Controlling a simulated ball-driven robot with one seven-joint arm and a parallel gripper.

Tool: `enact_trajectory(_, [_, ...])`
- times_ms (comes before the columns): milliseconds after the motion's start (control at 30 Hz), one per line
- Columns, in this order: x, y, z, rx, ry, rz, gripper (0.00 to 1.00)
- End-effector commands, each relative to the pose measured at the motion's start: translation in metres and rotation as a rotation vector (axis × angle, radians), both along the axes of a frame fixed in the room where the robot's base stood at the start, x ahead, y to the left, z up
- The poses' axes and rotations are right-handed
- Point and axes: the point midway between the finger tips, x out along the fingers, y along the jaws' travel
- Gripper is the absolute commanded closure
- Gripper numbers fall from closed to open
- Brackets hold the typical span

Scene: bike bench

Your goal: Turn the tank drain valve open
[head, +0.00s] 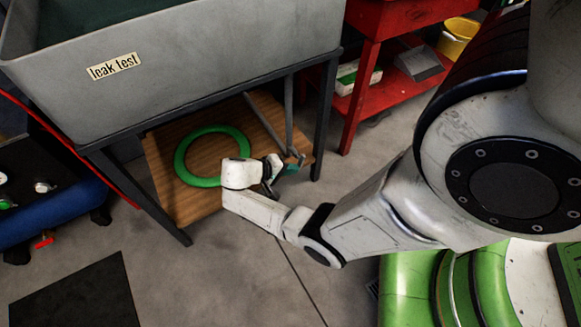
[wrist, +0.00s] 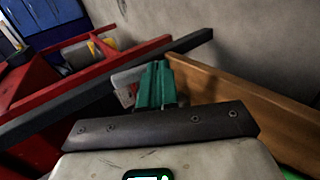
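The grey tank (head: 185,75) with a "leak test" label stands on a dark frame at the upper left of the head view. Thin grey pipes or rods (head: 268,124) run down beneath it. A small dark grey part (head: 297,154) is at their lower end; I cannot tell whether this is the drain valve. My gripper (head: 288,169) is under the tank's right side, close to this part; contact cannot be made out. In the wrist view its teal fingers (wrist: 156,84) are side by side, and nothing shows between them. No valve handle is clearly visible in either view.
A wooden shelf (head: 165,165) below the tank carries a green ring (head: 183,163). A dark frame leg (head: 324,120) stands right of my gripper. A red cart (head: 362,35) is farther right, with a yellow bucket (head: 456,40). The floor in front is mostly clear, with a dark mat (head: 77,298).

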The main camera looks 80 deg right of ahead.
Motion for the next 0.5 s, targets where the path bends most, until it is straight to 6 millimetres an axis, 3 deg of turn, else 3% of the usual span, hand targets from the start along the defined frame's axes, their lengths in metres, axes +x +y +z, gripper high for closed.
enact_trajectory(500, [-0.0024,-0.0021,-0.0109,0.0,0.0,0.0,1.0])
